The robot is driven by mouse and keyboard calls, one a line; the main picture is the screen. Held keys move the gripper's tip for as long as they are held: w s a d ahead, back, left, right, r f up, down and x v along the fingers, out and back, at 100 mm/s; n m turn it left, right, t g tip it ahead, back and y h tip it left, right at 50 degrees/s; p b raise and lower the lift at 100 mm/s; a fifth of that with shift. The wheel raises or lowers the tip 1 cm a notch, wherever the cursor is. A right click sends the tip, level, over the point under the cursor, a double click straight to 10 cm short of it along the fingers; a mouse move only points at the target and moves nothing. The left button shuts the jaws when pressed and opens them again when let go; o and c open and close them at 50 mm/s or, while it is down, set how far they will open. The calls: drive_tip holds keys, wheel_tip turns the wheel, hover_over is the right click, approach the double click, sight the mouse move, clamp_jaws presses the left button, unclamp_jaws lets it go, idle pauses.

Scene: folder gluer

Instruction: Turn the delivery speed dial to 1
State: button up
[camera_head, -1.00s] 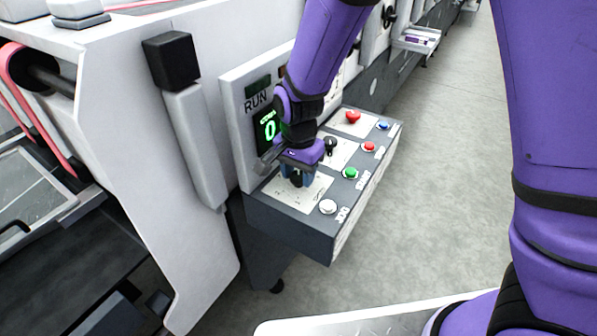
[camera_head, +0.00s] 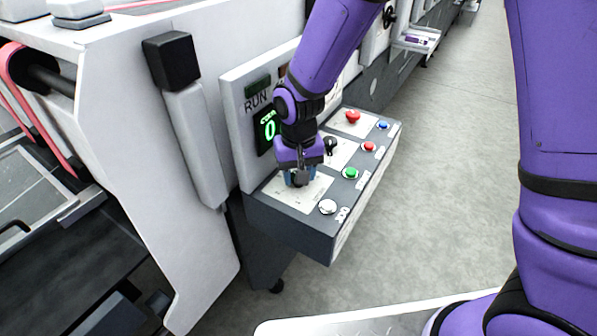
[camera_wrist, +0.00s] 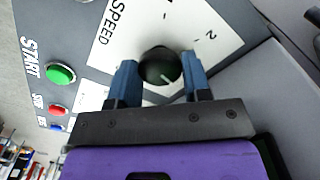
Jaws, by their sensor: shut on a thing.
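The delivery speed dial is a round black knob (camera_wrist: 160,66) on a white plate marked SPEED (camera_wrist: 115,22), with tick marks and a 2 visible in the wrist view. A pale pointer line shows on the knob's lower right side in that picture. My gripper (camera_wrist: 160,72) has its blue fingers on both sides of the knob and is shut on it. In the head view my gripper (camera_head: 299,180) is down at the near plate (camera_head: 307,193) of the control box, and it mostly hides the knob.
The control box (camera_head: 290,232) carries a white button (camera_head: 328,207), a green START button (camera_head: 351,173), red and blue buttons, and a second black knob (camera_head: 331,144) close behind my gripper. An upright panel with a green display (camera_head: 268,130) stands beside it. Open floor (camera_head: 450,200) lies right.

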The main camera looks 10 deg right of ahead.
drive_tip(key=n, duration=1.3)
drive_tip(key=shift+n, duration=0.4)
drive_tip(key=n, duration=1.2)
drive_tip(key=shift+n, duration=0.4)
drive_tip(key=o, duration=0.9)
drive_tip(key=shift+r, duration=0.1)
wheel_tip(320, 180, up, 11)
drive_tip(key=shift+f, duration=0.2)
